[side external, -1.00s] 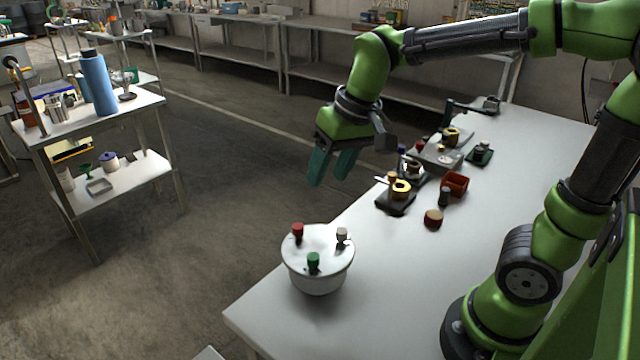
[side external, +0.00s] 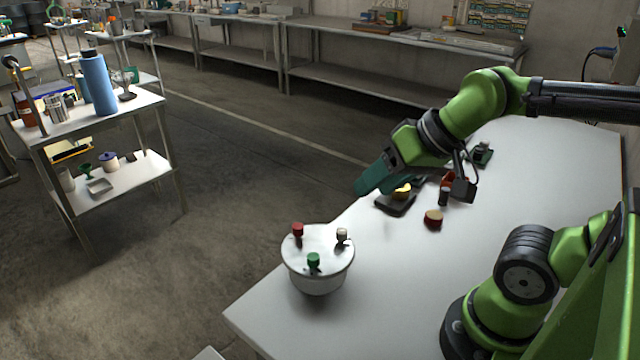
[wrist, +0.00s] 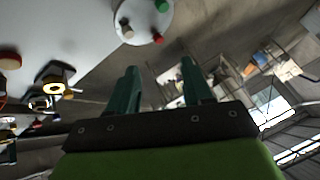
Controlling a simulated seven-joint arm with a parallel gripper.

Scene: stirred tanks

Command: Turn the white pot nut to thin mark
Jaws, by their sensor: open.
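The white pot (side external: 318,276) stands at the near left corner of the table, with a red nut (side external: 298,229), a green nut (side external: 313,261) and a white nut (side external: 342,235) on its lid. In the wrist view the pot (wrist: 145,12) is at the top edge, with the white nut (wrist: 127,32) on its left side. The thin mark is too small to make out. My gripper (side external: 368,186) is open and empty, above and behind the pot, tilted toward the left. Its two green fingers (wrist: 160,80) show apart in the wrist view.
A black stand with a brass ring (side external: 398,204) lies behind the pot, partly covered by my gripper. A red-topped round piece (side external: 433,218) and a dark cylinder (side external: 443,197) stand to its right. The table (side external: 400,290) right of the pot is clear.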

